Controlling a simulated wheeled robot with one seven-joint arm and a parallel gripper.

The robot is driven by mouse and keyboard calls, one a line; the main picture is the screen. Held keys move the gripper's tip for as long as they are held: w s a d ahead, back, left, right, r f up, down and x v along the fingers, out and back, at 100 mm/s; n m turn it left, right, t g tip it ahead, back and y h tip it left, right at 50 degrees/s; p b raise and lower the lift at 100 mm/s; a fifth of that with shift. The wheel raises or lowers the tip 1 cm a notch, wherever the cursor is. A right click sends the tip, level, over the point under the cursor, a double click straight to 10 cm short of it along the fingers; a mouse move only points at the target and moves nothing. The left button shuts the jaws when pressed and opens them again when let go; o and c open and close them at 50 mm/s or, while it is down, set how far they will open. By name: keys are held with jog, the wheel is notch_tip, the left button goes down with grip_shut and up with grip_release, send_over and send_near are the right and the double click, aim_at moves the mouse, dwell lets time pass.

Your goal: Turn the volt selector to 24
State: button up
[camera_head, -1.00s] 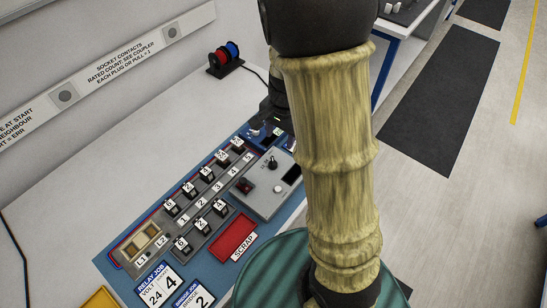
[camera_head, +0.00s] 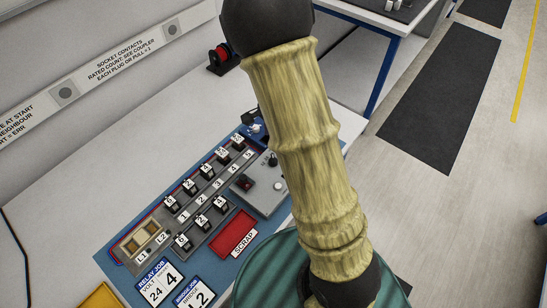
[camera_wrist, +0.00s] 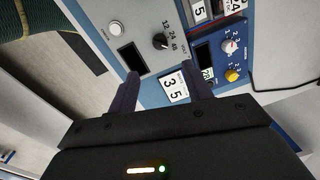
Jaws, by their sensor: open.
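The volt selector is a black knob (camera_wrist: 160,41) on a grey panel (camera_wrist: 140,22), with the marks 12, 24 and 48 beside it in the wrist view. Its pointer is too small to read surely. In the head view the knob (camera_head: 272,160) shows just left of my arm. My gripper (camera_wrist: 161,92) is open and empty, its two dark fingers spread apart. In the wrist view the knob appears beyond the fingertips, between their lines, with no contact visible. My arm hides the gripper in the head view.
A blue panel with a red-pointer knob (camera_wrist: 229,46) and a yellow knob (camera_wrist: 232,75) sits beside the grey panel. A white button (camera_wrist: 116,28) is nearby. Several numbered relays stand left of the panel, near a red scrap tray (camera_head: 233,235) and a relay job card (camera_head: 159,281) reading 24 and 4.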

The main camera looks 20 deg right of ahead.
jog(key=f, duration=0.4)
jog(key=f+b, duration=0.1)
jog(key=f, duration=0.7)
jog(key=shift+w+a+f, duration=0.15)
jog(key=shift+w, duration=0.25)
jog(key=shift+c, duration=0.4)
jog(key=c, duration=0.9)
jog(key=shift+o, duration=0.2)
